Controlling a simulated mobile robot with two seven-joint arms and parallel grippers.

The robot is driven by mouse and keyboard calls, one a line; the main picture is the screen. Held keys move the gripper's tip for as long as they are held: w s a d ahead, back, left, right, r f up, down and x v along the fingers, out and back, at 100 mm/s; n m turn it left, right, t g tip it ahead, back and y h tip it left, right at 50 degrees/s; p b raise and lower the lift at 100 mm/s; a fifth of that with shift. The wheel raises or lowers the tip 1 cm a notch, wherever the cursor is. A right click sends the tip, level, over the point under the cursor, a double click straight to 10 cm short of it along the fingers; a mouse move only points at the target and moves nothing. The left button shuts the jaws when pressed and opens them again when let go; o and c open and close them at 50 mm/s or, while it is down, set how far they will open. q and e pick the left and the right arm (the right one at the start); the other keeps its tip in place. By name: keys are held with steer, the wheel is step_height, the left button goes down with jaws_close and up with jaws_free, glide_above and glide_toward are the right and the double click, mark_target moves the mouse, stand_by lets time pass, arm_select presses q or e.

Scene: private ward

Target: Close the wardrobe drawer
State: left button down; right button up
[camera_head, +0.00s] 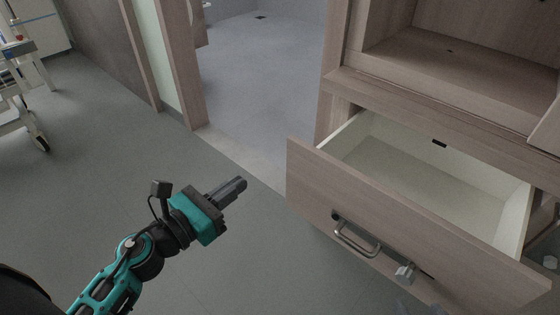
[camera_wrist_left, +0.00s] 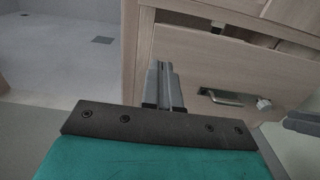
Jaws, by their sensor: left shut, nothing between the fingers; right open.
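The wardrobe drawer (camera_head: 400,215) is pulled well out, showing its pale, empty inside. Its wooden front carries a metal bar handle (camera_head: 357,240) and a small metal knob. The drawer front (camera_wrist_left: 215,65) also shows in the left wrist view, with the handle (camera_wrist_left: 228,98) right of my fingers. My left gripper (camera_head: 240,184) is shut and empty, left of the drawer front and apart from it in the head view. What look like fingers of my right gripper (camera_wrist_left: 303,122) show at the right edge of the left wrist view; most of that gripper is hidden.
The open wardrobe compartment (camera_head: 460,65) is above the drawer. A doorway with a wooden frame (camera_head: 185,65) stands behind. A wheeled piece of furniture (camera_head: 22,95) is at the far left.

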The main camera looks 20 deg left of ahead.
arm_select(q)
steer(key=p, duration=0.2)
glide_toward(291, 145)
steer(key=x, duration=0.5)
steer(key=shift+w, duration=0.2)
steer(key=shift+w+d, duration=0.25)
steer(key=shift+w, duration=0.45)
arm_select(e)
steer(key=shift+s+d+r+h, duration=0.2)
steer(key=shift+d+r+h, duration=0.1)
steer(key=shift+d, duration=0.15)
steer(key=shift+r, duration=0.1)
